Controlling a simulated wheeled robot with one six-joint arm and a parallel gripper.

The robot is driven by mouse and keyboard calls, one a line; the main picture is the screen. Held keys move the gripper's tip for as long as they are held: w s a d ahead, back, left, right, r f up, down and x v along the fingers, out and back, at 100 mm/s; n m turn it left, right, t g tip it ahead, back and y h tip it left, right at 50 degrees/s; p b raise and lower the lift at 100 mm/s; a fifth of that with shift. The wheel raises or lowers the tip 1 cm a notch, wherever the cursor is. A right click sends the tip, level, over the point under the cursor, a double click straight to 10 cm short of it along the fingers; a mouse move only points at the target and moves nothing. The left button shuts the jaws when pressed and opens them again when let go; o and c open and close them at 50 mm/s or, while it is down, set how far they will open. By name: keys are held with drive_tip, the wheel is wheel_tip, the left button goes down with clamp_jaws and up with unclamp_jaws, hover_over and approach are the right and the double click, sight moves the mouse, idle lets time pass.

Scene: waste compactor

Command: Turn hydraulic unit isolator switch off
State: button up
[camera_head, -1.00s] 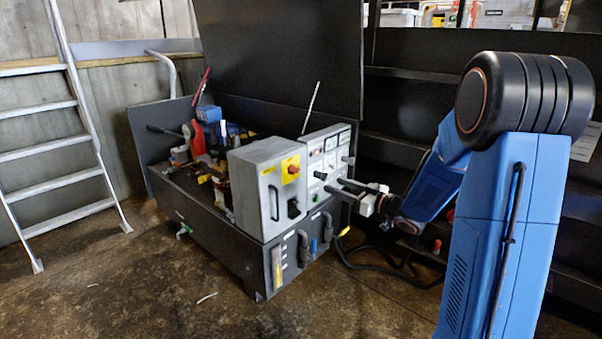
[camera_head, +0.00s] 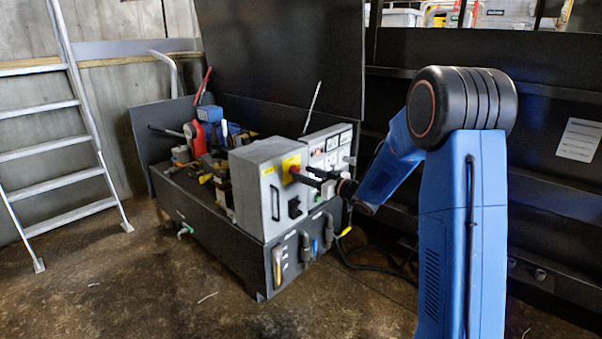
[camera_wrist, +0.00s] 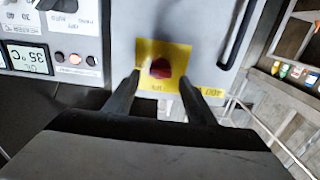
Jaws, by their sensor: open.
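The isolator switch is a red knob (camera_wrist: 160,69) on a yellow plate (camera_wrist: 178,54) on the front of a grey control box. In the head view the yellow plate (camera_head: 291,163) is at the box's upper right, and my gripper partly covers the knob. My gripper (camera_head: 301,174) points at the switch from the right. In the wrist view my gripper (camera_wrist: 162,84) is open, one finger on each side of the knob's lower part. I cannot tell whether the fingers touch the knob.
The grey box (camera_head: 252,180) has a black handle (camera_wrist: 239,35). Beside it is a panel (camera_head: 328,150) with meters, lamps and a temperature display (camera_wrist: 30,58). Hoses hang below. A ladder (camera_head: 70,130) stands at left.

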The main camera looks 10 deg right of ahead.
sight(296, 170)
drive_tip(key=shift+x, duration=1.35)
drive_tip(key=c, duration=1)
drive_tip(key=shift+c, duration=0.2)
